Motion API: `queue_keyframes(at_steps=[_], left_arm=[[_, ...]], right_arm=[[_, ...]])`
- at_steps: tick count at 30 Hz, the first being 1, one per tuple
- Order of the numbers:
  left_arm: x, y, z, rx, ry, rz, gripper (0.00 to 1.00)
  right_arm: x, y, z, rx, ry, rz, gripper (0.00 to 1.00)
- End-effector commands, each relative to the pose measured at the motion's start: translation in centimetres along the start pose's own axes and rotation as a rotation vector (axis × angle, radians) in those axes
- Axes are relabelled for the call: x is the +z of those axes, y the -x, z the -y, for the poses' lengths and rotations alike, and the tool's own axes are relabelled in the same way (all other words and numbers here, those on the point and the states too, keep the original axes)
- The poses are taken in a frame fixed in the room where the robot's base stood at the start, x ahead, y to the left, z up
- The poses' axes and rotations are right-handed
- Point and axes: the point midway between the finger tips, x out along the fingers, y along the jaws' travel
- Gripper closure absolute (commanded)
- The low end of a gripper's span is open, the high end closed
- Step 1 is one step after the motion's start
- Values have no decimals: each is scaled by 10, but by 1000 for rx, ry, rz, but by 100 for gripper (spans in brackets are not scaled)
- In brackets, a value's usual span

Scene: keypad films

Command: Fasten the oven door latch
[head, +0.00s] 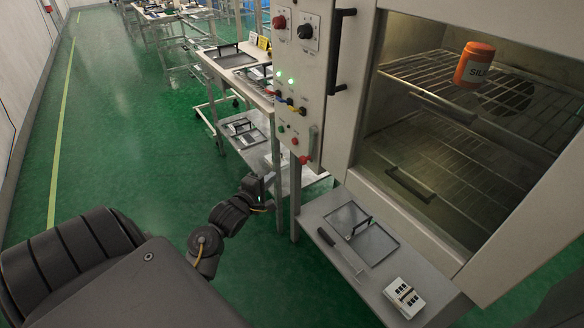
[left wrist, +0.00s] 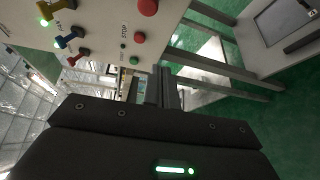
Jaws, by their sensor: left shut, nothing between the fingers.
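The oven (head: 400,175) stands at the right of the head view. A large pane or opening in its front shows the wire racks inside. A black bar handle (head: 340,50) is upright at the left of this front. A small grey lever with a red end (head: 305,158), which looks like the latch, sits low at the panel's right edge; I cannot tell whether it is engaged. My left gripper (head: 262,190) is shut and empty, below and left of the lever, apart from it. Its fingers show in the left wrist view (left wrist: 160,92). My right gripper is not in view.
The control panel (head: 290,80) carries knobs, lights and coloured toggles; a red button (left wrist: 140,37) shows in the wrist view. An orange jar (head: 474,65) stands on the upper rack. A shelf (head: 318,214) below holds a tray, a flat tool and a white box. Green floor is clear at left.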

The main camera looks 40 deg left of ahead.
Motion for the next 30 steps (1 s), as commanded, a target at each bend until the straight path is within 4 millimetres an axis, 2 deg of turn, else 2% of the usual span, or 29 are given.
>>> queue_keyframes(at_steps=[1, 4, 13, 17, 23, 30], left_arm=[[-2, 3, -11, 25, 23, -4, 100], [-4, 6, -23, 47, 49, -6, 100], [-4, 6, -25, 49, 54, -6, 100], [-3, 0, -25, 50, 54, -6, 100], [-4, -30, -27, 51, 55, -6, 100], [-4, -80, -29, 50, 55, -6, 100]], right_arm=[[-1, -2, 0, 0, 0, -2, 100], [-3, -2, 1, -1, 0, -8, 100], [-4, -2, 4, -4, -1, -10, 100], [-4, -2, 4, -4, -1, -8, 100], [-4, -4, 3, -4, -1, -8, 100], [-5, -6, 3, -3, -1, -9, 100]])
